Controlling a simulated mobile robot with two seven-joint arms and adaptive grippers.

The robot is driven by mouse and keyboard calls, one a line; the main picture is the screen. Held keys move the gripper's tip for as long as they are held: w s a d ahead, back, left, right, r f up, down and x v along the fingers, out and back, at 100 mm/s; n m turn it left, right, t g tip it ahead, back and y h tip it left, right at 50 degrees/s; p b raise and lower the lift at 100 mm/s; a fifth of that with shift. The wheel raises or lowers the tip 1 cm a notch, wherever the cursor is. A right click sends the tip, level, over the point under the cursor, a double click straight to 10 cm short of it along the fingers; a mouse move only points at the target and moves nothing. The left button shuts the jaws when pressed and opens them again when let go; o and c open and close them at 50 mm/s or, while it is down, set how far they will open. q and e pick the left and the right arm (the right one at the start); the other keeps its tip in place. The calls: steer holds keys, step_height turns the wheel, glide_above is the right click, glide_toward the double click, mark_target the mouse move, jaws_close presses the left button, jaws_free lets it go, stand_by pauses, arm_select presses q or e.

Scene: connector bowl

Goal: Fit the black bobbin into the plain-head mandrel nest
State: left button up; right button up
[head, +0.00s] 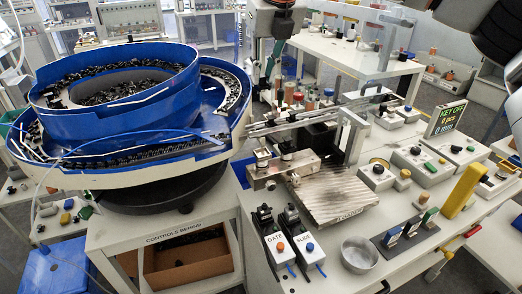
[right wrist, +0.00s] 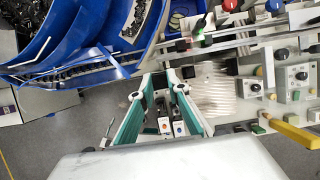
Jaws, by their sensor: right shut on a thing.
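My right gripper (head: 264,80) hangs from the top of the head view, with slim fingers pointing down between the blue bowl and the bench. In the right wrist view its teal fingers (right wrist: 159,91) reach forward with their tips a little apart. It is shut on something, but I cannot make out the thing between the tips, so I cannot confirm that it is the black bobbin. A metal fixture block (head: 284,170) with dark fittings stands on the bench below the gripper and nearer. I cannot tell which part is the plain-head mandrel nest. My left gripper is not in view.
The large blue bowl feeder (head: 190,72), holding many dark parts, fills the left. A ribbed plate (head: 335,200), two switch boxes (head: 278,244) and a metal cup (head: 359,254) occupy the front bench. A yellow upright block (head: 462,192) and control boxes stand at right.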

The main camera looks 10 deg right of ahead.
step_height(320, 180, down, 20)
steer(key=shift+s+r+b, duration=0.1)
steer(key=shift+r+b, duration=0.1)
steer(key=shift+b, duration=0.3)
steer(key=o, duration=0.8)
steer(key=shift+f, duration=0.15)
steer(key=shift+r, duration=0.4)
steer(key=v, duration=1.1)
steer(key=shift+r, duration=0.25)
steer(key=shift+s+d, duration=0.1)
